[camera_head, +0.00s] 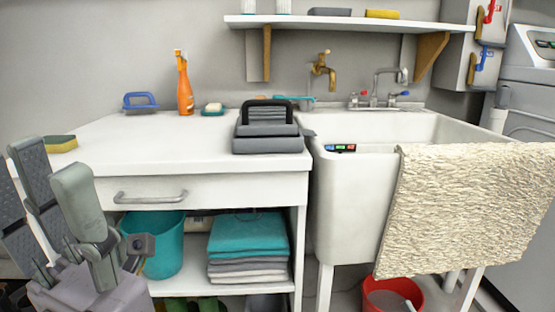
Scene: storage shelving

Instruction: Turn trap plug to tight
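I cannot make out a trap plug in the camera_head view. The white utility sink (345,200) stands at the right on white legs. The space beneath it shows only in part, and a cream towel (470,205) over its front rim hides much of it. My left gripper (52,165) is at the lower left, in front of the white counter. Its grey fingers point up and stand apart, with nothing held between them. It is well to the left of the sink. My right gripper is not in view.
A red bucket (408,289) stands under the sink. Below are a teal bucket (163,255) and folded towels (248,240). A brass tap (322,72) is on the wall.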

